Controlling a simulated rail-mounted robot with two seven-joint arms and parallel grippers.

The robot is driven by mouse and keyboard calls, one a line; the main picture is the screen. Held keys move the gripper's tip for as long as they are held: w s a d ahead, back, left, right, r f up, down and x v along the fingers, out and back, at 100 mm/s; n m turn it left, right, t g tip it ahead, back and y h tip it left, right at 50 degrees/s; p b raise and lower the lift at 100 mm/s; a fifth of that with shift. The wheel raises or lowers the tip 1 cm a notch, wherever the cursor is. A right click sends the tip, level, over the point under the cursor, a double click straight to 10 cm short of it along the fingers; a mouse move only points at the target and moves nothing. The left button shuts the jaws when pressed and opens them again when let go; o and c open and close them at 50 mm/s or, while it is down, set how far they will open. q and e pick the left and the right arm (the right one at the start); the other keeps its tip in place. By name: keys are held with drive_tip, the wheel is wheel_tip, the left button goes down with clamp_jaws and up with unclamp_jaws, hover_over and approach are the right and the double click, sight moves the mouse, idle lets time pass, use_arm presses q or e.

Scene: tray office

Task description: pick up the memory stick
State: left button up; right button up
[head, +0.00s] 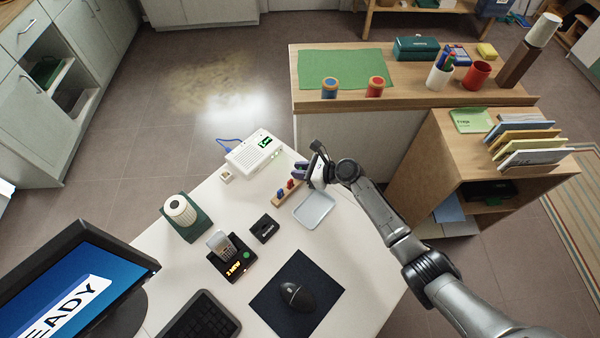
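A small wooden holder (287,193) on the white desk has a red piece and a blue piece standing in it. They may be memory sticks, but they are too small to tell for certain. My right gripper (301,171) is just above and right of the holder, near its far end, with its fingers pointing left. The fingers are small and partly merged with what lies behind, so I cannot tell how far apart they are. My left gripper is not in view.
A pale shallow tray (314,209) lies right of the holder. A white box with a green display (255,151) stands behind it. A black block (264,229), a lit phone dock (232,260) and a mouse (296,295) are nearer. A wooden counter (420,94) stands beyond.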

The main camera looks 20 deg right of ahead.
clamp_jaws()
drive_tip(key=shift+r, duration=0.1)
